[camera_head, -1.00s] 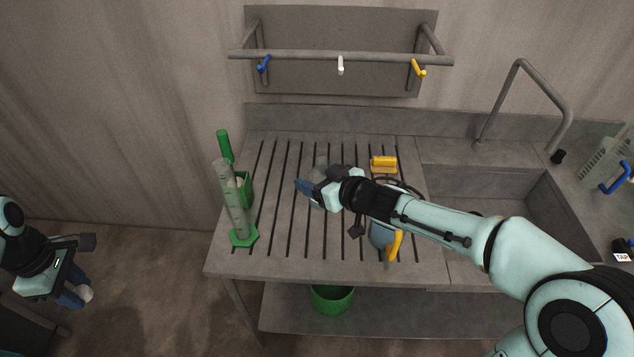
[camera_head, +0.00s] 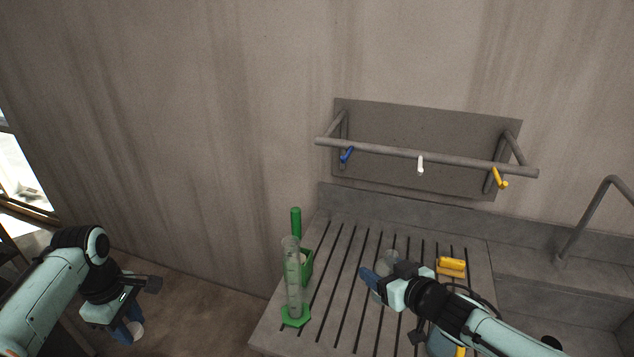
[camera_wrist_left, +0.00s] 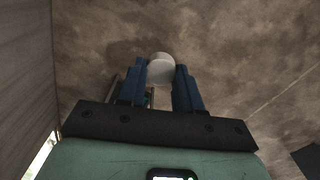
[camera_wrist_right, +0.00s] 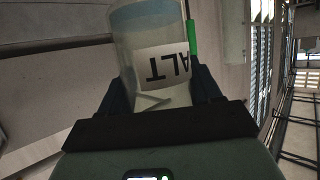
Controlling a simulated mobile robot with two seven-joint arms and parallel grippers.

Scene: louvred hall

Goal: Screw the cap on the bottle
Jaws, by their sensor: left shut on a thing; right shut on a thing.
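The cap (camera_wrist_left: 161,68) is small, round and white. It sits between the blue fingers of my left gripper (camera_wrist_left: 161,80), which is shut on it; the cap also shows in the head view (camera_head: 138,331), over the floor left of the counter. The bottle (camera_wrist_right: 148,50) is clear and cylindrical, with a white label partly reading "ALT", seen upside down. My right gripper (camera_head: 373,279) is shut on it above the slatted drainboard. The two grippers are well apart.
A measuring cylinder (camera_head: 293,285) on a green base and a green holder (camera_head: 307,268) stand at the drainboard's left. A yellow block (camera_head: 451,267) lies right of the bottle. A rail with hooks (camera_head: 420,155) hangs on the wall above. A sink is at right.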

